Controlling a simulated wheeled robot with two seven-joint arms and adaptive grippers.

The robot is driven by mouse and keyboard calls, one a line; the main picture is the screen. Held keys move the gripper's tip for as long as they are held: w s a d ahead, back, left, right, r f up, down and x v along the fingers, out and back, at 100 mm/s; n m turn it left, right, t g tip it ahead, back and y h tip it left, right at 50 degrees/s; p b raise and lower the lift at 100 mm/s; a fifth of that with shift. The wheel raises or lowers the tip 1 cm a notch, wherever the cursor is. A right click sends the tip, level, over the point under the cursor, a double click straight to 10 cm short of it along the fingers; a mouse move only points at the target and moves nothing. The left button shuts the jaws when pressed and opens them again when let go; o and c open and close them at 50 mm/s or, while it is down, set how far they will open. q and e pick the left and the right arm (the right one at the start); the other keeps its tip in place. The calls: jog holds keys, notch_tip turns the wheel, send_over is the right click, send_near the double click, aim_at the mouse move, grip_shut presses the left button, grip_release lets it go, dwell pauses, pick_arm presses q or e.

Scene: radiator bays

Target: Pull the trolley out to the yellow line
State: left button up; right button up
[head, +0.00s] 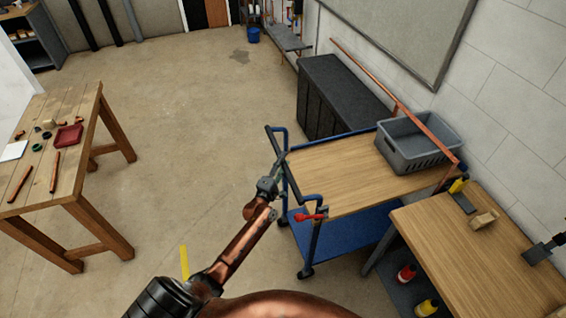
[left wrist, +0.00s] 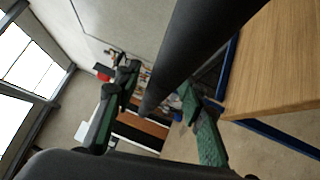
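The trolley (head: 345,175) has a wooden top, a blue frame and a blue lower shelf (head: 345,240). It stands by the right wall, with its dark push handle (head: 291,183) on the left end. My left gripper (head: 280,172) is at this handle. In the left wrist view, its green-padded fingers (left wrist: 160,100) are apart, with the dark handle bar (left wrist: 190,50) running between them. I see a gap beside the bar. A short piece of yellow line (head: 184,262) shows on the floor left of my left arm. My right gripper is out of view.
A grey crate (head: 415,150) and a long copper pipe (head: 430,133) are on the trolley; the pipe sticks out over a dark cabinet (head: 330,95). A red lever (head: 308,217) is at its near corner. Workbenches stand left (head: 85,110) and near right (head: 480,260). Floor between is clear.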

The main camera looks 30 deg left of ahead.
pick_arm(q)
jog(key=shift+c, duration=0.5)
grip_shut()
